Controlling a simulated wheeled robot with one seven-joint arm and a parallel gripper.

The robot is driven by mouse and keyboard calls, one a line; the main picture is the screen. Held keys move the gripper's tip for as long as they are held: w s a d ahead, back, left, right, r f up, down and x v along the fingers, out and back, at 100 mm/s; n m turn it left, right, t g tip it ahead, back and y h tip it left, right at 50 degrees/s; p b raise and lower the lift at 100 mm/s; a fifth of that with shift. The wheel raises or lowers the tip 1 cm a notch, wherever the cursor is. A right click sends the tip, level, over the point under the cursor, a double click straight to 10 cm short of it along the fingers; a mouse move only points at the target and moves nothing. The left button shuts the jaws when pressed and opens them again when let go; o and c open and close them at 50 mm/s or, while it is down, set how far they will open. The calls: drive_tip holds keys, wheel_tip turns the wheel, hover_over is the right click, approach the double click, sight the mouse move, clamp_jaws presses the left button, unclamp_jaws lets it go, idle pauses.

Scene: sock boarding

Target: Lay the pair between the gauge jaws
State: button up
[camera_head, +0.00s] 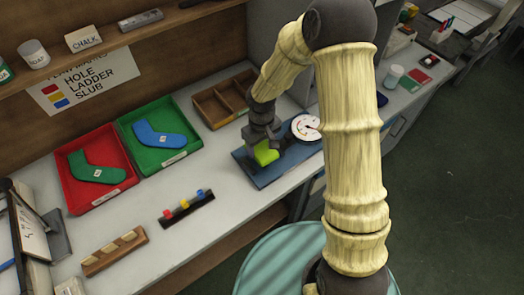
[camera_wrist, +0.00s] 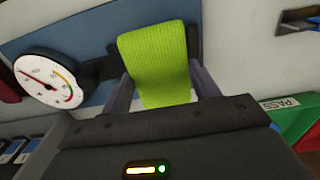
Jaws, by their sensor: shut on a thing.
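My gripper (camera_head: 262,138) is shut on a lime-green sock pair (camera_head: 266,154), held over the blue gauge board (camera_head: 265,179). In the wrist view the ribbed green pair (camera_wrist: 155,60) lies between the fingers of my gripper (camera_wrist: 160,85). The gauge has a round white dial (camera_head: 305,127), which also shows in the wrist view (camera_wrist: 48,78), left of the pair. Dark jaw parts (camera_wrist: 100,68) show beside the pair. I cannot tell whether the pair touches the board, as my gripper and the pair hide much of the jaws.
A red tray (camera_head: 75,198) holds a teal sock, and a green tray (camera_head: 186,152) holds a blue sock. An empty wooden divided box (camera_head: 213,108) stands behind the gauge. A rack with coloured pegs (camera_head: 186,209) and a wooden block (camera_head: 115,251) lie in front. Bare white bench lies between.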

sight(261, 148)
drive_tip(key=shift+f, duration=1.75)
drive_tip(key=shift+f, duration=0.1)
drive_tip(key=shift+f, duration=0.15)
drive_tip(key=o, duration=1.1)
drive_tip(key=shift+s+a, duration=0.1)
drive_tip(key=shift+a, duration=0.05)
drive_tip(key=shift+r, duration=0.55)
wheel_tip(261, 148, up, 11)
drive_tip(key=shift+r, duration=0.2)
